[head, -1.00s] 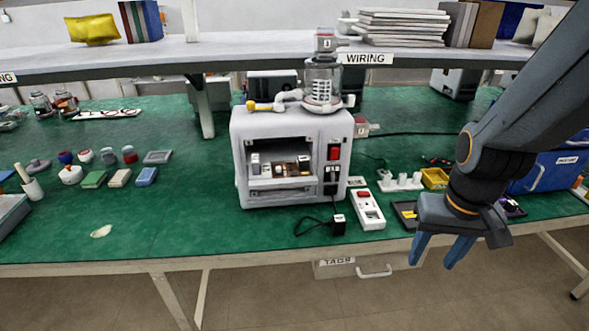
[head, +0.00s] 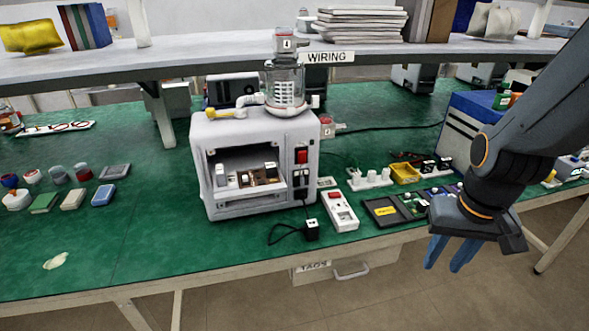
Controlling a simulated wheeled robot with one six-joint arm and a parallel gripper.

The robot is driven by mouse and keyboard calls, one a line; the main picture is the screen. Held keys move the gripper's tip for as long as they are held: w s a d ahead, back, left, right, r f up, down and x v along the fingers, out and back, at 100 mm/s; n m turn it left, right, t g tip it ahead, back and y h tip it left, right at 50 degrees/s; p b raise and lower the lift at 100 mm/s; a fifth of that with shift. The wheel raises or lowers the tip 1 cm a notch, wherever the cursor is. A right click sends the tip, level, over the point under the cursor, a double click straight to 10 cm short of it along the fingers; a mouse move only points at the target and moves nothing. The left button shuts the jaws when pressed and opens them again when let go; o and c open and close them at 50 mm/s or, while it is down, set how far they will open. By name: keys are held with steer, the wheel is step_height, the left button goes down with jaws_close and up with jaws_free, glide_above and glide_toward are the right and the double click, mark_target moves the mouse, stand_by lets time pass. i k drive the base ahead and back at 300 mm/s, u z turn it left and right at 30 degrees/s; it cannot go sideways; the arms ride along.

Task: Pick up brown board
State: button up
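A small brown board (head: 262,177) lies in the open front bay of the light grey canister pump machine (head: 225,135). White blocks stand around it in the bay, and it is too small here to make out its edges. My gripper (head: 444,264) hangs at the right, in front of the bench's front edge, with its blue fingers pointing down. The fingers are apart with nothing seen between them. The gripper is well to the right of the machine and the board, touching neither.
A white power strip (head: 341,210), a black plug with cable (head: 311,231) and a dark tray (head: 384,211) lie right of the machine. A blue case (head: 470,112) stands behind my arm. A loaded shelf (head: 200,61) runs above.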

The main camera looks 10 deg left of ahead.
mark_target(270, 175)
steer(key=z, duration=0.85)
steer(key=i, duration=0.9)
steer(key=u, duration=2.25)
